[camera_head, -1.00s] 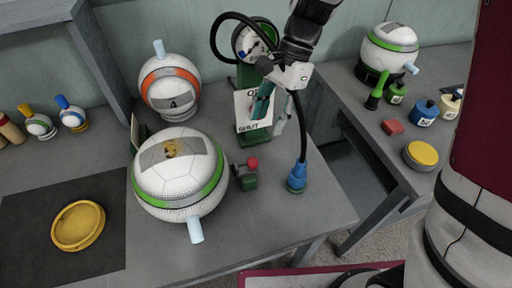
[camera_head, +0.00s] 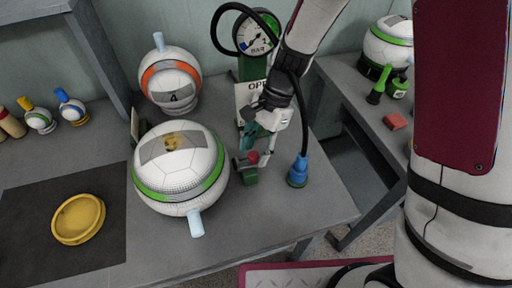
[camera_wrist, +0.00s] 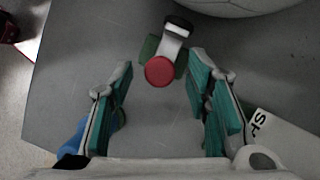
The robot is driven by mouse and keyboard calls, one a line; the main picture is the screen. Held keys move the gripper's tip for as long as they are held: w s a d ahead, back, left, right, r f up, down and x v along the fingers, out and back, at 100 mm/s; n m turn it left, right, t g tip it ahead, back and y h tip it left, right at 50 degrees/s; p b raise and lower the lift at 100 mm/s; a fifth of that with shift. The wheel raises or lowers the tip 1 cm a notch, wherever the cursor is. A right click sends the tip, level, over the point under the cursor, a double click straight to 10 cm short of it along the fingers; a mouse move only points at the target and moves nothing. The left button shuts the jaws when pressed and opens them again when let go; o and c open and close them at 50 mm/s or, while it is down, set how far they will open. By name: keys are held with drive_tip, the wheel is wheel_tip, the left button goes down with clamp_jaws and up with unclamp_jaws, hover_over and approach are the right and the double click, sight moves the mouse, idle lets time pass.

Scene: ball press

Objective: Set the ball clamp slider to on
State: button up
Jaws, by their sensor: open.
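The clamp slider, a small green block (camera_head: 250,176) with a red knob (camera_head: 253,157), stands on the table just right of the large white ball with a green band (camera_head: 165,190). In the wrist view the red knob (camera_wrist: 160,71) lies between and slightly ahead of my fingertips, with a pale lever and black end beyond it. My gripper (camera_head: 250,142) has teal fingers and is open and empty, just above the knob. In the wrist view my gripper (camera_wrist: 160,62) has one finger on each side. I cannot tell whether either finger touches the knob.
A blue hose connector (camera_head: 298,172) stands right of the slider, its black hose rising beside my arm. A gauge (camera_head: 257,34) on a green post and a partly hidden white sign (camera_head: 243,97) stand behind. An orange-banded ball (camera_head: 172,80) is at back left.

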clamp_jaws()
drive_tip(key=shift+s+a+p, duration=0.15)
drive_tip(key=shift+a+p, duration=0.25)
drive_tip(key=shift+a, duration=0.1)
unclamp_jaws()
drive_tip(key=v, duration=1.2)
